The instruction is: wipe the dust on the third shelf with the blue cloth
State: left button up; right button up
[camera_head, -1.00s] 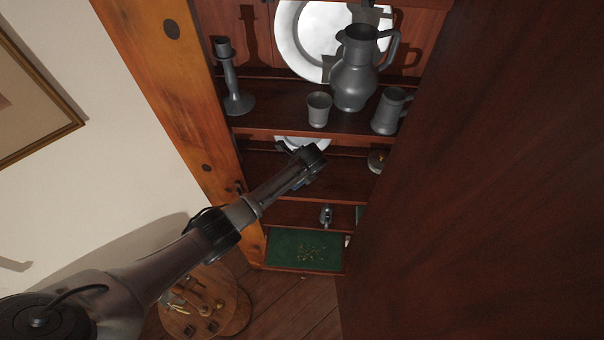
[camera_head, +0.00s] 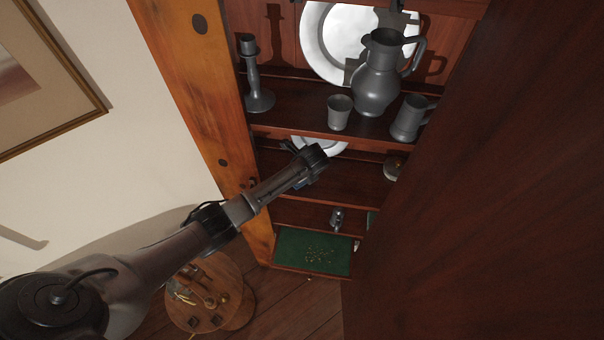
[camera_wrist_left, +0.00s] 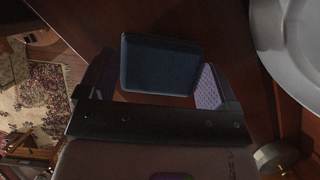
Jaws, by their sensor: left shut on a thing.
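The pewter cupboard's shelves run down the middle of the head view. My left gripper (camera_head: 312,160) reaches in from the left in front of the shelf (camera_head: 350,178) below the jug shelf. In the left wrist view my left gripper (camera_wrist_left: 155,82) is shut on the dark blue cloth (camera_wrist_left: 160,62), which looks like a flat, rounded pad between the fingers. In the head view the arm mostly hides the cloth. I cannot tell whether the cloth touches a shelf. No dust can be made out on the shelf behind the gripper. My right gripper is out of view.
The upper shelf holds a candlestick (camera_head: 257,85), a cup (camera_head: 339,113), a jug (camera_head: 378,75) and a mug (camera_head: 409,118). A plate (camera_head: 325,146) is partly hidden behind the gripper. A small pewter piece (camera_head: 337,218) stands lower, above a green panel (camera_head: 300,250). A dark wood panel (camera_head: 480,200) closes off the right.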

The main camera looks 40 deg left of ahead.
pick_arm(q)
jog(key=shift+r, duration=2.95)
jog(key=shift+r, duration=0.1)
